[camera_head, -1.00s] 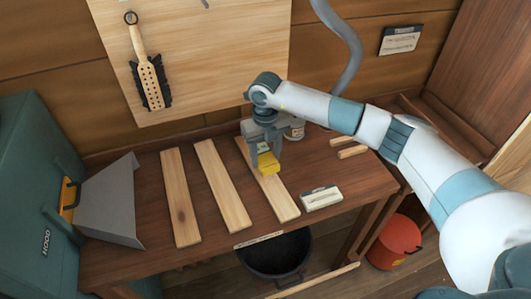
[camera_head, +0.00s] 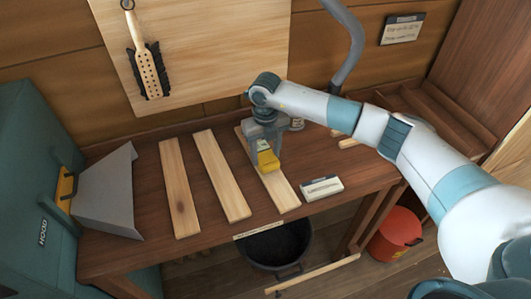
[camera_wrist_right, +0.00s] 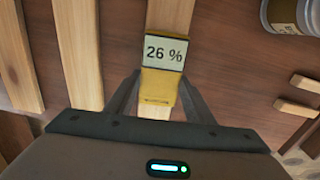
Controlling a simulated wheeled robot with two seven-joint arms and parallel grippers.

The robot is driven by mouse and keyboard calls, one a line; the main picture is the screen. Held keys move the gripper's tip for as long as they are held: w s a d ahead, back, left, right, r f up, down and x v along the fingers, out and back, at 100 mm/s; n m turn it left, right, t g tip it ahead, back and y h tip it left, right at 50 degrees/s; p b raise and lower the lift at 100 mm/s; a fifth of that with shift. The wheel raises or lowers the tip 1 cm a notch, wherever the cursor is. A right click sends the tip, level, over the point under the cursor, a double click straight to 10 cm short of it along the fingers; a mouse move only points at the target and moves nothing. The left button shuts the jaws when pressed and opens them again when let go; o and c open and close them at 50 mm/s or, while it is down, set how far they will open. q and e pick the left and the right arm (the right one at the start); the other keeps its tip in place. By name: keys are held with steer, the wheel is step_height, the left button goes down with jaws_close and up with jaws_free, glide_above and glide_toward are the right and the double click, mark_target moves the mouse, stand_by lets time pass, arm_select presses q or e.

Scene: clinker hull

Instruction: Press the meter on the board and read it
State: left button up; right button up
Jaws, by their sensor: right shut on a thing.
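The meter (camera_head: 267,159) is a small yellow block held in my right gripper (camera_head: 266,148), over the rightmost of three pale boards (camera_head: 281,192) on the bench. In the right wrist view the meter (camera_wrist_right: 158,88) sits between the two fingers (camera_wrist_right: 157,97), and its display reads "26 %". The board (camera_wrist_right: 170,16) runs beneath it; the meter appears to be against the board, but its contact side is hidden. The other two boards (camera_head: 179,188) (camera_head: 221,175) lie to the left. My left gripper is out of view.
A white labelled block (camera_head: 321,189) lies right of the boards. A can (camera_wrist_right: 290,14) and small wood strips (camera_wrist_right: 297,104) are near the gripper. A grey hood (camera_head: 105,192) stands left; a black bucket (camera_head: 277,250) and red bucket (camera_head: 394,235) are below.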

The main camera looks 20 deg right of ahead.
steer(key=shift+f+b, duration=0.4)
steer(key=shift+f, duration=0.05)
stand_by(0.6)
steer(key=shift+s+f, duration=0.25)
stand_by(2.5)
steer(key=shift+w+r+p, duration=0.2)
steer(key=shift+r+p, duration=0.25)
steer(key=shift+r, duration=0.85)
steer(key=shift+r+p, duration=1.1)
steer(key=shift+r, duration=1.85)
